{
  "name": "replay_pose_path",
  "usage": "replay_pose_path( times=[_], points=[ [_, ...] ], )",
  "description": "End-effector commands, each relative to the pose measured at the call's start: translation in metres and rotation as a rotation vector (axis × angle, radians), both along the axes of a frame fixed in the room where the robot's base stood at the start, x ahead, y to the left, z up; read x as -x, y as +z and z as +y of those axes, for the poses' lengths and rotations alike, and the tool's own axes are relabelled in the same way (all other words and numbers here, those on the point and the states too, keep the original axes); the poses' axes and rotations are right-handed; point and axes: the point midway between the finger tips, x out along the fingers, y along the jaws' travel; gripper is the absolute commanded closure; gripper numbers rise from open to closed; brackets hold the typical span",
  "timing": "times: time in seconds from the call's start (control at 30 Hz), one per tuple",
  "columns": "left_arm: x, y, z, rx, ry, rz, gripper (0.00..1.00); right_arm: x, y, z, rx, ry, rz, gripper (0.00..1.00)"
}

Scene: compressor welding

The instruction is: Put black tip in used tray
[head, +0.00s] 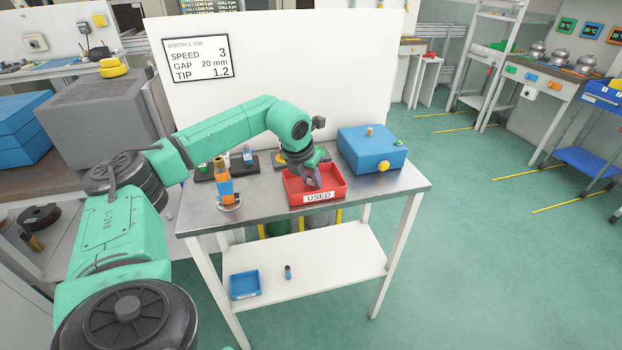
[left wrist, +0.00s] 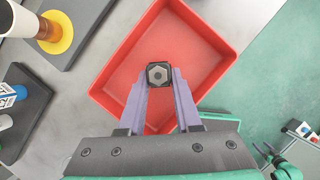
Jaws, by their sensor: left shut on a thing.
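The used tray (head: 318,196) is a red open box labelled USED on the front edge of the metal table. My left gripper (head: 312,178) reaches down over the tray. In the left wrist view my left gripper (left wrist: 159,80) is shut on the black tip (left wrist: 158,75), a small dark square piece with a hex-shaped grey end. The tip is over the inside of the red tray (left wrist: 190,40). I cannot tell whether it touches the tray floor. The right gripper is not in view.
A blue box (head: 372,150) stands right of the tray. An orange and blue torch (head: 223,183) stands left of it. A black rack (head: 205,171) with small items is behind. A white panel (head: 270,75) closes the back. A blue bin (head: 245,285) sits on the lower shelf.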

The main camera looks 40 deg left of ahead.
Motion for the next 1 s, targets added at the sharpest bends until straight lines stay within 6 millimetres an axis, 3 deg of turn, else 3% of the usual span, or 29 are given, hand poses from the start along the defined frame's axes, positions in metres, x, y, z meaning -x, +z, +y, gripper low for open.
replay_pose_path(
  times=[0.13, 0.17, 0.23, 0.5, 0.67, 1.0],
  points=[
    [0.000, -0.003, 0.000, 0.000, 0.000, 0.000, 1.00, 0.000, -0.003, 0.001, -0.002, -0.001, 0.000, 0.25],
    [0.000, -0.003, 0.000, 0.000, 0.000, 0.000, 0.64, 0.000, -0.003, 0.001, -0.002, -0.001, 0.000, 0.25],
    [0.000, -0.002, 0.000, 0.000, 0.000, 0.000, 0.38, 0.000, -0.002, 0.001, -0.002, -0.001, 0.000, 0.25],
    [0.000, -0.002, 0.000, 0.000, 0.000, 0.000, 0.38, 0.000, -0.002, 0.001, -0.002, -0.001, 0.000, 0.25],
    [0.003, 0.009, -0.001, 0.000, 0.000, -0.002, 0.38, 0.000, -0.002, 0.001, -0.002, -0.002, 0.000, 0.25],
    [0.036, 0.090, -0.007, -0.001, 0.000, -0.004, 0.38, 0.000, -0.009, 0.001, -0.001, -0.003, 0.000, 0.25]
  ],
)
